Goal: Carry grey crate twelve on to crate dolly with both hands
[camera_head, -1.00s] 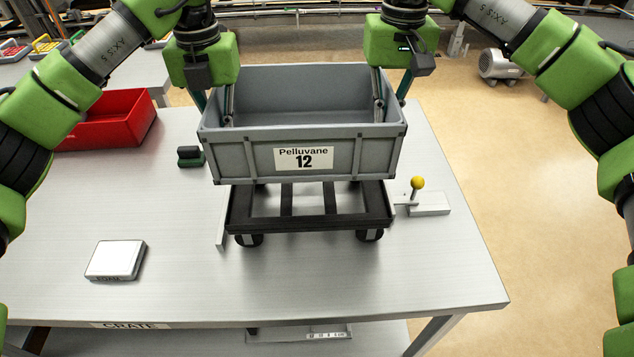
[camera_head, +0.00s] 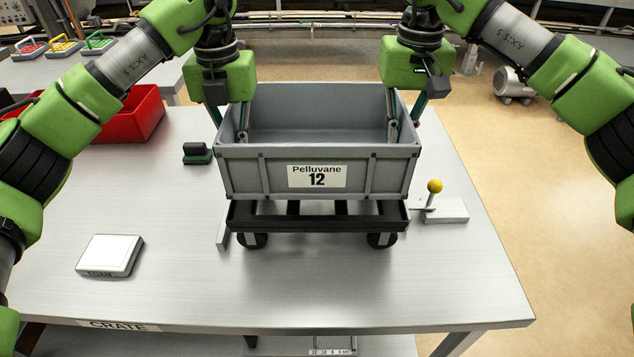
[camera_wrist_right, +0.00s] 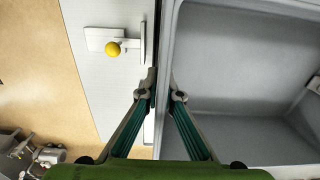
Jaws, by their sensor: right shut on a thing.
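The grey crate twelve (camera_head: 265,177), labelled "Pelluvane 12", is level above the black crate dolly (camera_head: 318,223) on the table, covering the dolly's rear part. The dolly's front rim and front wheels show below it; I cannot tell whether crate and dolly touch. My left gripper (camera_head: 230,130) straddles the crate's left wall, one finger inside, and appears shut on it. My right gripper (camera_head: 402,127) is shut on the right wall. In the right wrist view its fingertips (camera_wrist_right: 160,96) lie either side of the crate's wall (camera_wrist_right: 168,60).
A yellow-knobbed stop (camera_head: 434,187) stands right of the dolly, and a dark green block (camera_head: 197,153) lies left of the crate. A white foam block (camera_head: 110,255) and a red bin (camera_head: 135,113) are further left. The table front is clear.

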